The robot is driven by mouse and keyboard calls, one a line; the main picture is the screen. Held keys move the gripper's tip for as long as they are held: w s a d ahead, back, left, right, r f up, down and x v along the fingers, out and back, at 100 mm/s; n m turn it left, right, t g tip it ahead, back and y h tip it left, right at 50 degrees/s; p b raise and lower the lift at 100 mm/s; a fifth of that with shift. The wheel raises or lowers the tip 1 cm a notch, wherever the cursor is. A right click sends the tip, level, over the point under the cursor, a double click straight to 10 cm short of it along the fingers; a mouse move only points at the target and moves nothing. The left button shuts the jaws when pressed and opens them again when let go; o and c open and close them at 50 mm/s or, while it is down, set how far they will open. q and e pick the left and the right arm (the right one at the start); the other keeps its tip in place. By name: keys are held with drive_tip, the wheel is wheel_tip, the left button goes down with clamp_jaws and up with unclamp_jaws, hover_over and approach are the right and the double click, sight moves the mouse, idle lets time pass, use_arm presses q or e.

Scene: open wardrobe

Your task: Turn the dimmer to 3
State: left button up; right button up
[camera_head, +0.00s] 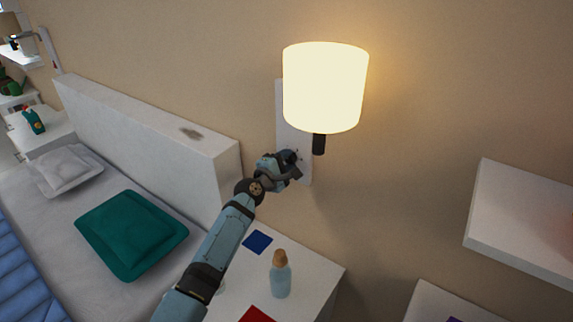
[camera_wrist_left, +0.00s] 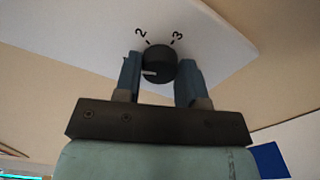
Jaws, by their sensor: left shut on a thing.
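The dimmer is a round black knob (camera_wrist_left: 159,64) on a white plate (camera_wrist_left: 215,45), with the printed marks "2" at its upper left and "3" at its upper right in the left wrist view. A short white line on the knob points left, away from the "3". My left gripper (camera_wrist_left: 159,78) has one finger on each side of the knob and is shut on it. In the head view my left gripper (camera_head: 292,162) is at the lower part of the wall plate (camera_head: 281,100) and hides the knob. My right gripper is not in view.
A lit wall lamp (camera_head: 325,87) sits just above my left gripper. Below are a white bedside table (camera_head: 318,272) with a bottle (camera_head: 281,277), a blue item (camera_head: 257,242) and a red item. A bed headboard (camera_head: 150,120) is at left, a white shelf (camera_head: 520,215) at right.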

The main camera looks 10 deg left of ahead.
use_arm(q)
drive_tip(key=m, duration=0.3)
drive_tip(key=shift+f+m+b, duration=0.1)
drive_tip(key=shift+m+b, duration=0.3)
drive_tip(key=m, duration=1.3)
drive_tip(key=shift+p, duration=0.35)
drive_tip(key=m+p, duration=0.1)
drive_tip(key=m, duration=0.3)
drive_tip(key=shift+m, duration=0.6)
drive_tip(key=o, duration=0.9)
